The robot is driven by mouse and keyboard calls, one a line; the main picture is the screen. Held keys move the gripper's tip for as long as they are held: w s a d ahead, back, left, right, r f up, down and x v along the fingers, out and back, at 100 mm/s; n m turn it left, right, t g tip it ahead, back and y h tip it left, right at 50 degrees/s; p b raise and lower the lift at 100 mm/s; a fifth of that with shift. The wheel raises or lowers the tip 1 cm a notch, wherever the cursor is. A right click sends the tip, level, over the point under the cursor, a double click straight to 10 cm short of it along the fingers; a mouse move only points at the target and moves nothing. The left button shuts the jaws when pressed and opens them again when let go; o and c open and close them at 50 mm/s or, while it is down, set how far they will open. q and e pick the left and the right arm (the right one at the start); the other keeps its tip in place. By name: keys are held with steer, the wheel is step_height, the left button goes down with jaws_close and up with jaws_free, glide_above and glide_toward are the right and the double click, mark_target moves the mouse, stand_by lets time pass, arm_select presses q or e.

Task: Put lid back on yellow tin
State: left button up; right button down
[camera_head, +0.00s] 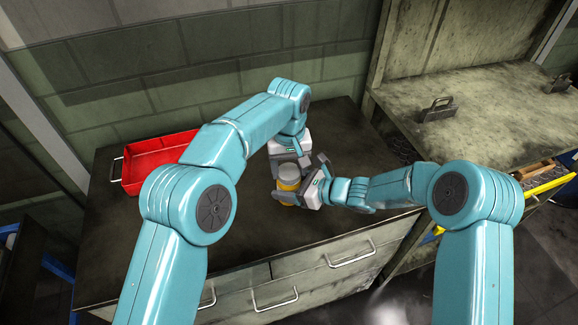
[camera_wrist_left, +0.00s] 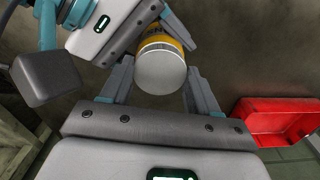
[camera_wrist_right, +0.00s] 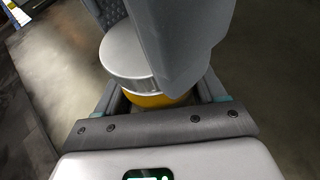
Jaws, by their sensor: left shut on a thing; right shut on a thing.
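The yellow tin (camera_head: 288,192) is held upright over the dark bench top, and a pale grey lid (camera_head: 289,172) is directly above its body. My right gripper (camera_head: 300,182) is shut around the tin's yellow side, which also shows in the right wrist view (camera_wrist_right: 155,100). My left gripper (camera_head: 289,163) comes down from above, shut on the lid, whose round face fills the space between its fingers in the left wrist view (camera_wrist_left: 160,72). Lid and tin look lined up and close or touching; I cannot tell whether the lid is fully seated. A left finger hides part of the lid in the right wrist view.
A red tray (camera_head: 130,172) lies at the left of the bench (camera_head: 230,235), which has drawers with metal handles at its front. A worktop (camera_head: 490,105) with a dark handled block (camera_head: 438,109) stands at the right. The bench around the tin is clear.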

arm_select(q)
steer(key=shift+a, duration=0.1)
arm_select(e)
steer(key=shift+w+d, duration=0.1)
steer(key=shift+d, duration=0.05)
arm_select(q)
steer(key=o, duration=1.2)
steer(key=shift+c, duration=0.2)
steer(key=shift+d, duration=0.25)
arm_select(e)
steer(key=shift+s+a+f, duration=0.1)
steer(key=shift+s+a, duration=0.1)
steer(key=shift+a, duration=0.1)
arm_select(q)
steer(key=shift+a+r, duration=0.1)
steer(key=shift+r, duration=2.2)
arm_select(e)
steer(key=shift+d, duration=0.15)
steer(key=shift+w, duration=0.1)
